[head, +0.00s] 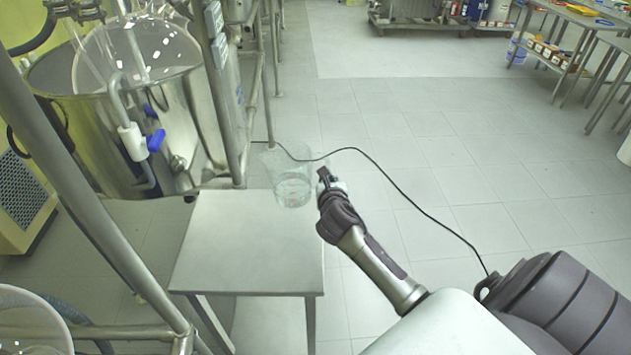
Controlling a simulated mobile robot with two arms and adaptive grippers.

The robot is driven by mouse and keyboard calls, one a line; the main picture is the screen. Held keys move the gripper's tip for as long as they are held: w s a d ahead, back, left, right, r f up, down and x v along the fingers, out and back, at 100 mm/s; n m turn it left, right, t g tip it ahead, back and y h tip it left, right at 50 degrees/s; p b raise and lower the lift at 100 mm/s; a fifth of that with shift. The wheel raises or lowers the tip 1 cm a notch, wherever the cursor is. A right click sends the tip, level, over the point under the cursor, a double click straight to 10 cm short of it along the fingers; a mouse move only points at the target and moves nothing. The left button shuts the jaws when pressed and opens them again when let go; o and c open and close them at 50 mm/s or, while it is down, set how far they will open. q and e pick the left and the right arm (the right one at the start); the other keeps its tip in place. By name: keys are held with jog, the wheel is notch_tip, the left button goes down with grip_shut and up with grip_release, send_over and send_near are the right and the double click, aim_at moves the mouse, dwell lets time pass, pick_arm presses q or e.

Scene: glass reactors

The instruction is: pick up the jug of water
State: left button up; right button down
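The jug of water (293,188) is a clear vessel with water in its lower part. It appears upright at the far right corner of a small steel table (245,250) in the head view. I cannot tell whether its base rests on the tabletop or is a little above it. My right gripper (324,178) is at the jug's right side, where its handle would be. The fingertips are small and partly hidden, so I cannot tell whether they are closed on the handle. My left gripper is not in view.
A glass reactor in a steel bath (150,125) stands on the left in a frame of metal posts (95,205). A black cable (400,190) runs behind the jug and across the floor. Tables (580,20) stand at the far right. The tiled floor (480,150) between is clear.

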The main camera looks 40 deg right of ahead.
jog(key=s+d+r, duration=0.3)
jog(key=s+d, duration=0.1)
jog(key=shift+d+r, duration=0.25)
jog(key=shift+r, duration=0.15)
